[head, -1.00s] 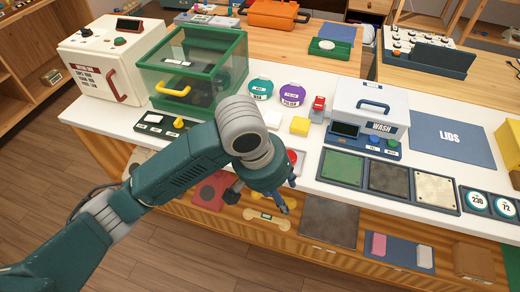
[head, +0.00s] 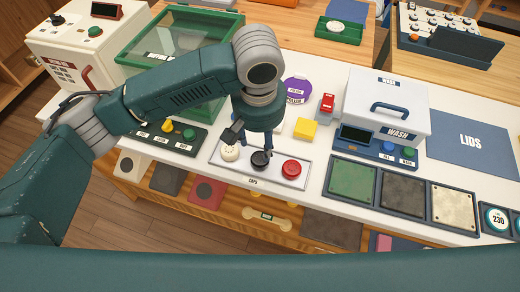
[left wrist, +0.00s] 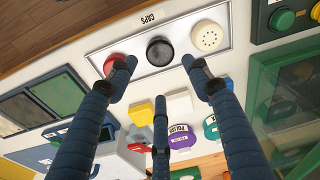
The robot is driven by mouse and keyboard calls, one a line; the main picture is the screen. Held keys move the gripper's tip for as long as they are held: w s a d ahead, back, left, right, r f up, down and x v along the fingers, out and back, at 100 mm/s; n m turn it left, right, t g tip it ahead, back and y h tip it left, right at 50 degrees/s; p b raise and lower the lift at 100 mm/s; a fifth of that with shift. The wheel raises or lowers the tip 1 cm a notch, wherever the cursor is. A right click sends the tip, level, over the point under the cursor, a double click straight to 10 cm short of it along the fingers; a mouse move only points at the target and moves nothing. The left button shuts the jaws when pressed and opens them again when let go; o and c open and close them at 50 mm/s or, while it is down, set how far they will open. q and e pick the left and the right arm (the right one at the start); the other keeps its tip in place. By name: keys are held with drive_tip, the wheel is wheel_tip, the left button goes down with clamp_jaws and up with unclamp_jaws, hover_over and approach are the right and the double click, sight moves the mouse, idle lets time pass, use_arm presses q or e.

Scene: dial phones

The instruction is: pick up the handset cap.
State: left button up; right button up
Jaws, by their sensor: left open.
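A tray (head: 226,162) labelled CAPS lies at the counter's front edge with three round caps in a row. The cream cap (head: 230,152) at its left has small holes, seen in the left wrist view (left wrist: 208,37). A black cap (head: 261,160) is in the middle and a red cap (head: 291,168) at the right. I cannot tell by a label which is the handset cap. My left gripper (head: 252,143) is open and empty, above the back of the tray. In the left wrist view its fingers (left wrist: 159,76) are spread, with one fingertip partly covering the red cap.
A yellow block (head: 306,128) and a red-topped item (head: 327,102) stand behind the tray. The WASH box (head: 388,112) is to the right, a green-framed case (head: 165,45) behind left, and a control panel (head: 175,138) left. Square pads (head: 352,180) lie right of the tray.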

sight(260, 158)
use_arm(q)
wheel_tip(260, 158, down, 3)
drive_tip(key=shift+s+f, duration=0.1)
drive_tip(key=shift+f, duration=0.3)
drive_tip(key=f, duration=0.2)
drive_tip(key=w+f+p, duration=0.1)
drive_tip(key=f, duration=0.1)
drive_tip(key=shift+f, duration=0.2)
drive_tip(key=shift+w+f, duration=0.1)
drive_tip(key=shift+f, duration=0.15)
drive_tip(key=shift+c, duration=0.8)
drive_tip(key=c, duration=0.6)
use_arm(e)
drive_tip(key=s, duration=0.1)
drive_tip(key=s+r, duration=0.1)
drive_tip(key=s, duration=0.1)
drive_tip(key=shift+s+a, duration=0.2)
